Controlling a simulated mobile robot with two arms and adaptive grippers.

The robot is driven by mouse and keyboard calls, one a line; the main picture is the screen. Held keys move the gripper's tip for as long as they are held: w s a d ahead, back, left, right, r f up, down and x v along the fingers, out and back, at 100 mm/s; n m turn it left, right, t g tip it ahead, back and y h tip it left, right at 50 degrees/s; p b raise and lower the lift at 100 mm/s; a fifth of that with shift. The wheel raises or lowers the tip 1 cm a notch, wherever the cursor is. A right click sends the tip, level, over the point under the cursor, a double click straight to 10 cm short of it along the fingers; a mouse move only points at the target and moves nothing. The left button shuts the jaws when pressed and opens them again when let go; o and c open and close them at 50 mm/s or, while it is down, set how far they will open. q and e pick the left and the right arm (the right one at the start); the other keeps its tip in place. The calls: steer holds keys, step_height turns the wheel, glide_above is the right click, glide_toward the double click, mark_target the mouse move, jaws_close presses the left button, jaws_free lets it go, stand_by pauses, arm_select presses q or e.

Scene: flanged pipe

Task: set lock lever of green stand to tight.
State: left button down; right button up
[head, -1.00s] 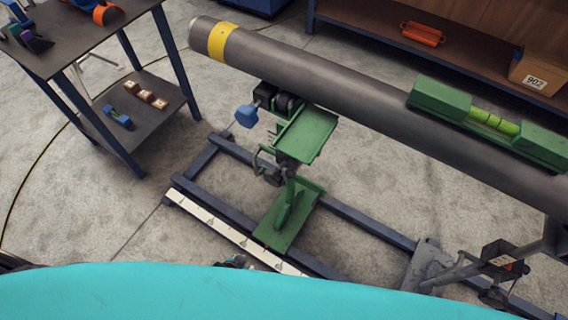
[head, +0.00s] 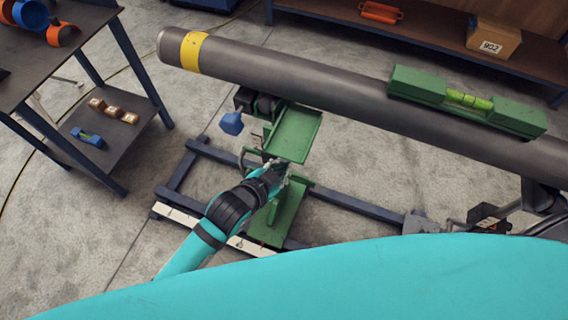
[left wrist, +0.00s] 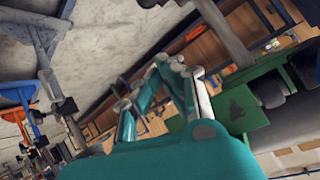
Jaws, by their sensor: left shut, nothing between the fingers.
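The green stand (head: 295,135) is under the grey pipe, with its tray-like top and green foot (head: 279,220) visible in the head view. A bent green handle (head: 246,158) juts from its left side, and a blue knob (head: 231,123) hangs at the upper left. I cannot tell the lock lever's setting; the column is mostly hidden behind my left gripper (head: 277,170). That gripper is shut and empty, just below the stand's top; contact is unclear. In the left wrist view its fingers (left wrist: 168,68) show beside green stand metal (left wrist: 236,110). My right gripper is not in view.
The long grey pipe (head: 330,90) with a yellow band (head: 193,53) runs above the stand and carries a green level (head: 466,100). A blue-legged frame (head: 350,205) lies around the stand's foot. A shelved cart (head: 118,150) stands left. Floor between is clear.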

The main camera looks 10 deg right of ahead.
arm_select(q)
steer(key=x, duration=1)
steer(key=a+f, duration=0.1)
steer(key=s+a+f, duration=0.1)
steer(key=a, duration=0.1)
steer(key=shift+s+a+f, duration=0.1)
steer(key=shift+f, duration=0.05)
steer(key=shift+f, duration=0.1)
